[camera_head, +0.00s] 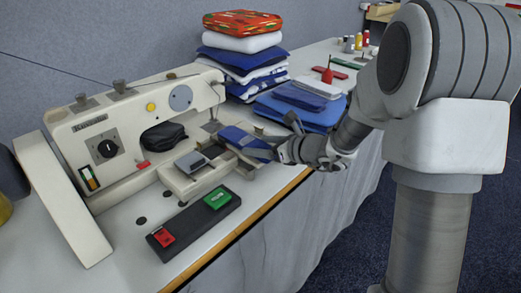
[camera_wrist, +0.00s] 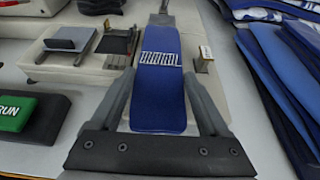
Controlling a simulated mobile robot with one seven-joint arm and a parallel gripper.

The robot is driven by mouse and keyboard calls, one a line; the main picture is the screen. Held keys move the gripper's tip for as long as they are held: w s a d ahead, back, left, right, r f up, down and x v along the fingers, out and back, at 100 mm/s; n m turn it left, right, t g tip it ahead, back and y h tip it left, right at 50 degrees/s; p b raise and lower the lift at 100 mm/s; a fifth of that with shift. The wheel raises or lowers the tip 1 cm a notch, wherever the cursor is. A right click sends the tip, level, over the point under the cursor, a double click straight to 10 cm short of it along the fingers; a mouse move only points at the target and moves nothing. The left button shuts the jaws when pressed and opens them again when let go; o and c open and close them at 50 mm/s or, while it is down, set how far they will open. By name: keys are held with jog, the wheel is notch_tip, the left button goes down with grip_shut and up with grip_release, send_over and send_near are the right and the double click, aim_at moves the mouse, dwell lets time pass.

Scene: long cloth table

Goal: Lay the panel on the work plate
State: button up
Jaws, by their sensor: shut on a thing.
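The panel (camera_wrist: 160,95) is a blue strip with a white pattern band. My gripper (camera_wrist: 160,80) is shut on it, with one grey finger along each side. In the head view the panel (camera_head: 237,137) reaches from my gripper (camera_head: 258,149) to the front right of the cream machine. The pale work plate (camera_head: 217,168) is at the machine's front, partly hidden by the panel and gripper. In the wrist view a pale part of it (camera_wrist: 211,85) shows beside the panel. The panel's far end is near the machine's needle area. I cannot tell whether it touches the plate.
The cream machine (camera_head: 120,135) stands on the long table. A switch box with a green RUN button (camera_head: 217,198) and a red button (camera_head: 163,237) lies in front. Folded blue cloths (camera_head: 295,108) and a cloth stack (camera_head: 240,55) are behind.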

jog(key=shift+f, duration=0.1)
jog(key=shift+f, duration=0.15)
jog(key=o, duration=1.2)
jog(key=shift+o, duration=0.2)
jog(key=shift+r, duration=0.2)
